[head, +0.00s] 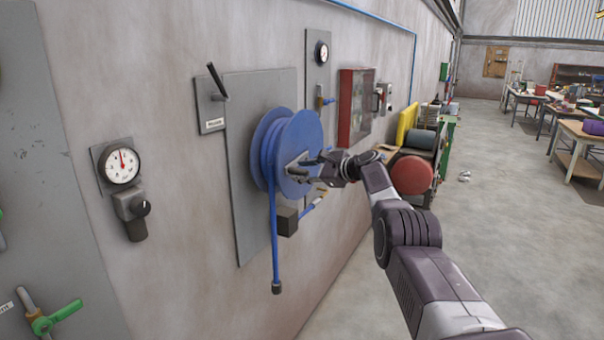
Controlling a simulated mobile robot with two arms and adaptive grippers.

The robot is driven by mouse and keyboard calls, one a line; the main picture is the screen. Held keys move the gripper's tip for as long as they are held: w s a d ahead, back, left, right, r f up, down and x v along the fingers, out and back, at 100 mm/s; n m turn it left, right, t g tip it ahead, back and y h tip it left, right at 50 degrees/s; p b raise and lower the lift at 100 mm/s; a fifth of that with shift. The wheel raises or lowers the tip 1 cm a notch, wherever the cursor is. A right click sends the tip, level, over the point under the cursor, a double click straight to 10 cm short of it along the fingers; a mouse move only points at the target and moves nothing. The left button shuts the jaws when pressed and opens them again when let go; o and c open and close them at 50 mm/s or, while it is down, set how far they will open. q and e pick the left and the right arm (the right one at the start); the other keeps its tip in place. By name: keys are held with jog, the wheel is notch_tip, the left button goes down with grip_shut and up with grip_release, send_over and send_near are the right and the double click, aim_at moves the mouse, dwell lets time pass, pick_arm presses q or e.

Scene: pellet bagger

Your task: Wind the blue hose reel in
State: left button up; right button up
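The blue hose reel (268,150) is mounted on a grey plate on the wall at picture centre-left. A length of blue hose (274,235) hangs from it, ending in a dark nozzle (276,287) clear of the floor. My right gripper (303,168) is at the reel's right side face, by its hub. Its fingers overlap a light grey part there, which may be the crank. They are too small and overlapped to tell whether they are shut on it or only beside it. My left gripper is not in view.
A lever on a plate (214,90) and a gauge (122,166) are on the wall to the left.

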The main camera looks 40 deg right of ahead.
jog(key=shift+f, duration=0.15)
jog(key=shift+s+d+r, duration=0.1)
jog(key=shift+s+d, duration=0.05)
jog(key=shift+s, duration=0.3)
jog(key=shift+s+d+r, duration=0.1)
jog(key=shift+s+d, duration=0.05)
jog(key=shift+s, duration=0.3)
jog(key=shift+s+a+r, duration=0.15)
jog(key=shift+s, duration=0.35)
jog(key=v, duration=0.9)
jog(key=shift+r, duration=0.15)
